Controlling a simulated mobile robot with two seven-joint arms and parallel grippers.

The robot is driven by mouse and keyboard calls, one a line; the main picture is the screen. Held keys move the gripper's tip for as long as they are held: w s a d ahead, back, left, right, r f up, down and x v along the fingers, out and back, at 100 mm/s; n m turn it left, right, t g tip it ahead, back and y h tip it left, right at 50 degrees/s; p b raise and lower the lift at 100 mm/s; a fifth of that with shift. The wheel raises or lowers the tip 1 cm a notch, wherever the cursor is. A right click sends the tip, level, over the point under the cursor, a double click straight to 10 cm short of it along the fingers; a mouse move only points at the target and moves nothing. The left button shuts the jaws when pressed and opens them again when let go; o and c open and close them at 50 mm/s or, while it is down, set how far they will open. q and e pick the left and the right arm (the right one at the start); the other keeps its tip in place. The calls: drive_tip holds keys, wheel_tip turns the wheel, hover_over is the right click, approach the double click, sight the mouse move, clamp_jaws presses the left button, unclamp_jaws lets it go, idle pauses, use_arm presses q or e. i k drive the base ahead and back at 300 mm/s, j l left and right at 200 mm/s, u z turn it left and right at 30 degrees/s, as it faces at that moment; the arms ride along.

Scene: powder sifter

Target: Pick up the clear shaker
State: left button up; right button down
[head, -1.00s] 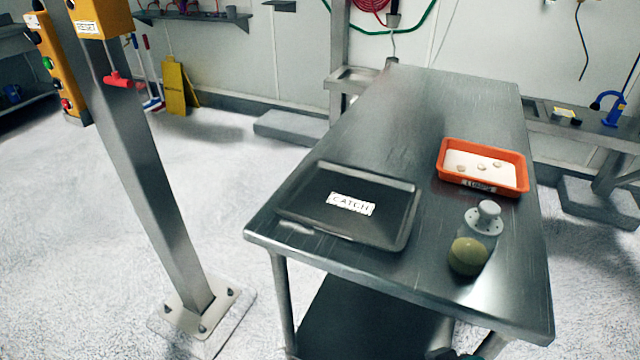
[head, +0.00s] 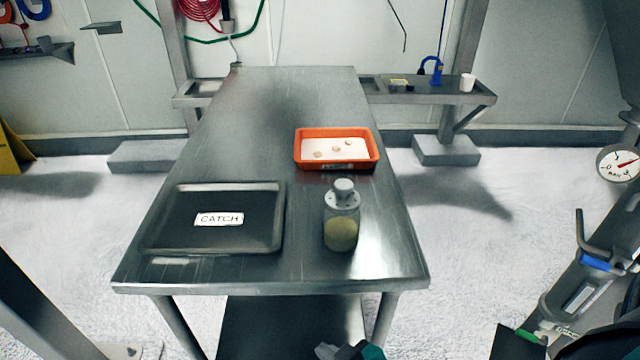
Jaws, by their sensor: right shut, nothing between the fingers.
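The clear shaker (head: 341,228) stands upright near the front right of the steel table. It has a pale perforated cap with a knob, and yellowish powder in its lower part. My right gripper (head: 346,351) shows only in part at the bottom edge, below and in front of the table's front edge. It is shut and empty, well apart from the shaker. My left gripper is out of the picture.
A dark tray (head: 260,239) labelled CATCH lies left of the shaker. An orange tray (head: 369,160) with a few small pieces sits behind it. The steel table (head: 270,110) is bare at the back. A pressure gauge (head: 619,163) stands at the right edge.

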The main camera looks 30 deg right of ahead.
sight(341, 229)
drive_tip(key=l+z, duration=0.15)
drive_tip(key=z, duration=0.3)
drive_tip(key=i+l+z, duration=0.1)
drive_tip(key=z, duration=0.4)
